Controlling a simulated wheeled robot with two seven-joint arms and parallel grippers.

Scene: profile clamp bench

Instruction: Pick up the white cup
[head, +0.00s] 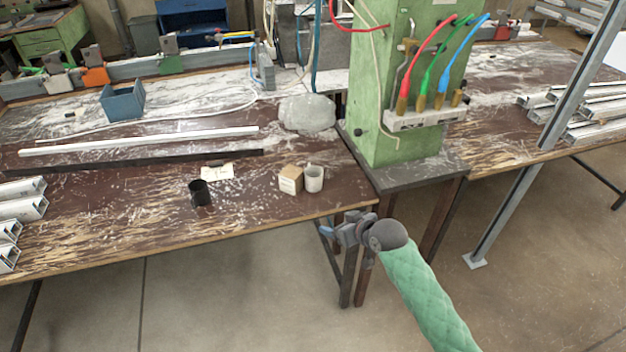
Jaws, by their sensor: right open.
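The white cup (314,179) stands upright on the brown workbench, close to its front right corner. A small cardboard box (290,179) is just to its left, very close to it. My right gripper (330,231) is in front of the bench's front edge, below and slightly right of the cup in the picture. It is open and apart from the cup, and its fingers point left. My left gripper is not in view.
A green machine column (400,85) with coloured hoses rises to the right. Metal profiles (20,212) are stacked at the left edge. The bench front (255,222) is bare near the cup.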

